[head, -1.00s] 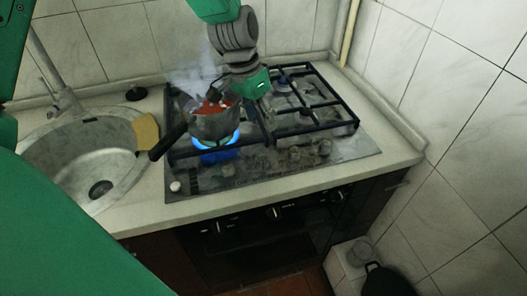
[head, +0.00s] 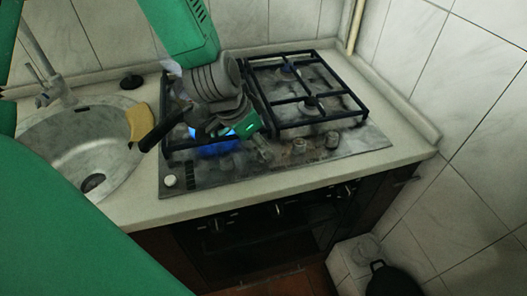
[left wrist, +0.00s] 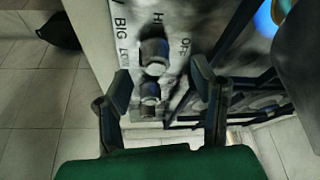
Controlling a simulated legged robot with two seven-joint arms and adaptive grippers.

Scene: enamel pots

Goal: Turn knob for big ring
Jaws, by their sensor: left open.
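In the left wrist view a knob (left wrist: 154,56) with a cylindrical grip stands beside printed letters including BIG, HI and OFF. My left gripper (left wrist: 160,72) is open, its two fingers on either side of the knob row, with no contact visible. My right gripper is not in view.
A pale knob (head: 169,181) sits at the hob's front left corner. Black grates (head: 310,98) cover the burners. The sink (head: 85,150) with a yellow sponge (head: 139,121) lies left. Tiled walls stand behind and right.

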